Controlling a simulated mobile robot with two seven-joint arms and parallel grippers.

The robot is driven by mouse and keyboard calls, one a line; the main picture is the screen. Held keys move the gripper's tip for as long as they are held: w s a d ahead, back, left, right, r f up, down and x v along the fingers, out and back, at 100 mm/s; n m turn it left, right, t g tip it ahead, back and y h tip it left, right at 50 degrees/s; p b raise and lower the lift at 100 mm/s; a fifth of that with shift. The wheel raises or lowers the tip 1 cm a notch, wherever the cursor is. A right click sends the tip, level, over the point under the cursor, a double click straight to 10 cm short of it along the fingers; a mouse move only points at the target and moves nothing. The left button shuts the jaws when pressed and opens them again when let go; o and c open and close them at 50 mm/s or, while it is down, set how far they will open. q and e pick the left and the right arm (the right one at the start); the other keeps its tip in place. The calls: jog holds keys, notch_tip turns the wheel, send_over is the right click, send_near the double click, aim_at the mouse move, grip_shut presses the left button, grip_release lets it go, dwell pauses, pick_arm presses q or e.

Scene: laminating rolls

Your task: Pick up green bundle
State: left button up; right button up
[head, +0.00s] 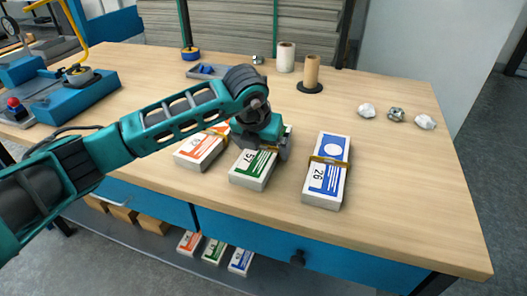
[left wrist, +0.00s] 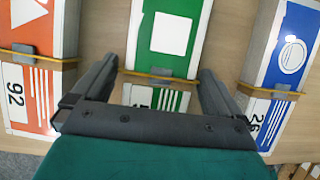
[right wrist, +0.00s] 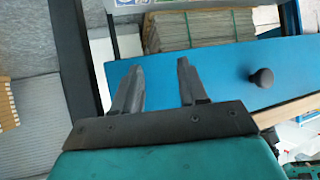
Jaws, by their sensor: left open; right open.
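The green bundle (head: 253,170) is a white block with a green label and a brown band. It lies on the wooden table between an orange bundle (head: 199,150) and a blue bundle (head: 326,172). My left gripper (head: 272,148) is over the green bundle and hides part of it. In the left wrist view, the left gripper (left wrist: 158,82) is open, with one finger on each side of the green bundle (left wrist: 166,40). I cannot tell whether the fingers touch it. My right gripper (right wrist: 158,80) is open and empty, in front of a blue drawer front, away from the bundles.
Crumpled scraps (head: 396,114) lie at the right. A blue machine (head: 75,97) is at the left. More bundles (head: 214,249) sit on the shelf below. The table's right front is clear.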

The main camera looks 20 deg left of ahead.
pick_arm(q)
jog(key=shift+c, duration=0.5)
jog(key=c, duration=1)
jog(key=shift+r, duration=0.1)
jog(key=shift+c, duration=0.5)
jog(key=shift+r, duration=0.1)
